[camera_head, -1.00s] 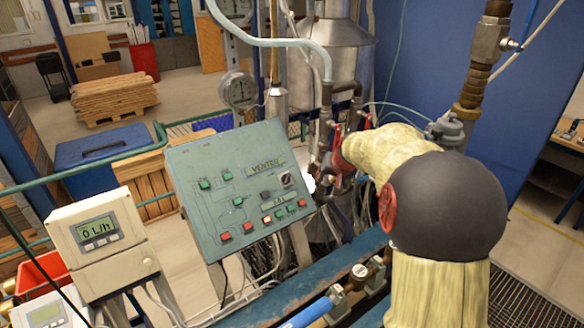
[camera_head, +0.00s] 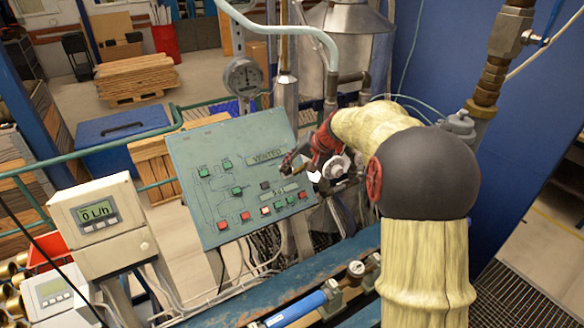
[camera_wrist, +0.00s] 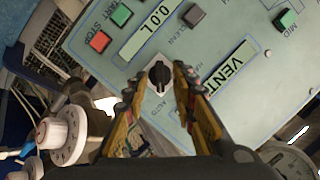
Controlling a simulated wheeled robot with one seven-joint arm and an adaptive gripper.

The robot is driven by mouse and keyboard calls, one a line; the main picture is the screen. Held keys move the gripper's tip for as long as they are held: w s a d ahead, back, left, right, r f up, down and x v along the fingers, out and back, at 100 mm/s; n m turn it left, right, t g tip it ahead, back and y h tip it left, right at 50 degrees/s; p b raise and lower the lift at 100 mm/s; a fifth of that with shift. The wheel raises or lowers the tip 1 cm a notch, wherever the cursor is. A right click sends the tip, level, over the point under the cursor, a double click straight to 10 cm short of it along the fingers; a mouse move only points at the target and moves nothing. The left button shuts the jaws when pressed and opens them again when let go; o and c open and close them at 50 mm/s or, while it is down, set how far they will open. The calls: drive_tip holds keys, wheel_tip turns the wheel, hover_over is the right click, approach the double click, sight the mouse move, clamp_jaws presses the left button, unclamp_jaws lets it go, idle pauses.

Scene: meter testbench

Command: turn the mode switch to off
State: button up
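The mode switch (camera_wrist: 159,75) is a black knob on a white plate on the green control panel, with an "AUTO" label beside it in the wrist view. My gripper (camera_wrist: 157,84) is open, its two fingers on either side of the switch with gaps to the knob. Whether the fingertips reach down to its depth I cannot tell. In the head view my gripper (camera_head: 292,163) is at the right side of the panel (camera_head: 185,155) and hides the switch.
Red and green buttons (camera_wrist: 100,41) and a "0.0L" display (camera_wrist: 147,34) lie close by on the panel. A white round dial (camera_wrist: 62,136) stands to the left in the wrist view. A blue pipe (camera_head: 295,309) and a flow meter (camera_head: 95,214) are in front.

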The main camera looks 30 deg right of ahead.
drive_tip(key=shift+w+f, duration=0.15)
drive_tip(key=shift+f, duration=0.05)
drive_tip(key=shift+c, duration=0.6)
clamp_jaws()
